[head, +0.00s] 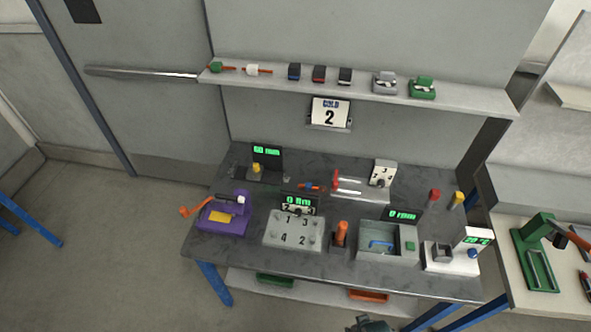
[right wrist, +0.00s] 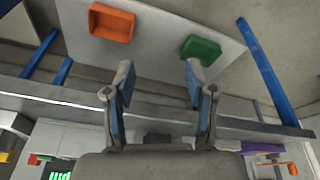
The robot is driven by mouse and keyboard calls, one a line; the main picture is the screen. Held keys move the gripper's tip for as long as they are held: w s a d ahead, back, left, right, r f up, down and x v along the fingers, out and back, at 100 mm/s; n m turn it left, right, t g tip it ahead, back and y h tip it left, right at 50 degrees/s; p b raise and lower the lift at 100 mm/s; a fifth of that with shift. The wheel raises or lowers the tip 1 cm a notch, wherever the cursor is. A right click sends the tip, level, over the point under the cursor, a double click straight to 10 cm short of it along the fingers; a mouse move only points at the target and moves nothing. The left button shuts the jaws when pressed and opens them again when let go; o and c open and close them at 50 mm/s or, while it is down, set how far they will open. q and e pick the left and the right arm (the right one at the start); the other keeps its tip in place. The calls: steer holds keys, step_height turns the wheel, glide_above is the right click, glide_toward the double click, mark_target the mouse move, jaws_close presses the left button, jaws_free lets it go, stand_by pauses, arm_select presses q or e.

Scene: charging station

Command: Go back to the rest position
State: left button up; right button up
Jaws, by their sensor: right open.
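My right gripper (right wrist: 159,78) is open and empty in the right wrist view. Its two blue-padded fingers are apart, near the front edge of the workbench. Beyond them shows the bench's lower shelf (right wrist: 180,40). In the head view a small dark part of what looks like my right gripper (head: 370,324) shows at the bottom edge, in front of the bench. My left gripper does not show in either view.
The grey workbench (head: 215,262) holds a purple fixture (head: 222,222), a numbered plate (head: 291,232), a grey box (head: 386,243) and a white device (head: 455,258). Below are an orange bin (right wrist: 111,23) and a green bin (right wrist: 200,50). The floor at left (head: 110,230) is clear.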

steer(key=s+d+f+g+b, duration=0.1)
steer(key=s+f, duration=0.2)
steer(key=f, duration=1)
steer(key=s+d+f, duration=0.1)
steer(key=s+f, duration=0.3)
steer(key=f, duration=0.9)
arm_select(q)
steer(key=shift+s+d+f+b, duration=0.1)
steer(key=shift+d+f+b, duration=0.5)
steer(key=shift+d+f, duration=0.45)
arm_select(e)
steer(key=s+d+f+g, duration=0.1)
steer(key=s+d+f, duration=0.1)
steer(key=s+f, duration=0.8)
steer(key=s, duration=0.4)
steer(key=shift+d+f, duration=0.15)
steer(key=shift+f, duration=0.2)
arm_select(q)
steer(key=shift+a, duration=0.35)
